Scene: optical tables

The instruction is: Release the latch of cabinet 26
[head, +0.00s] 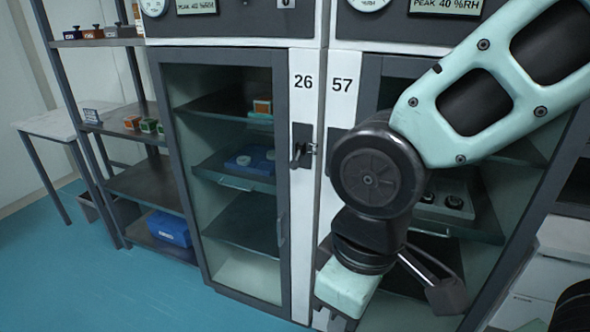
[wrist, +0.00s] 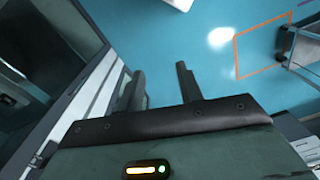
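Cabinet 26 (head: 306,60) is the left of two side-by-side dry cabinets in the head view. Its dark-framed glass door (head: 235,225) appears shut. Its dark latch (head: 302,145) sits on the white strip below the number 26, with a small lever sticking out. A door handle (head: 281,228) is lower on the frame. In the wrist view my gripper (wrist: 162,80) has two dark fingers spread apart with nothing between them.
Cabinet 57 (head: 342,62) stands directly right, partly hidden by my arm. An open shelf rack (head: 150,180) with small boxes and a blue bin (head: 168,229) stands left. Blue floor (head: 120,290) is free in front. The wrist view shows an orange floor outline (wrist: 262,42).

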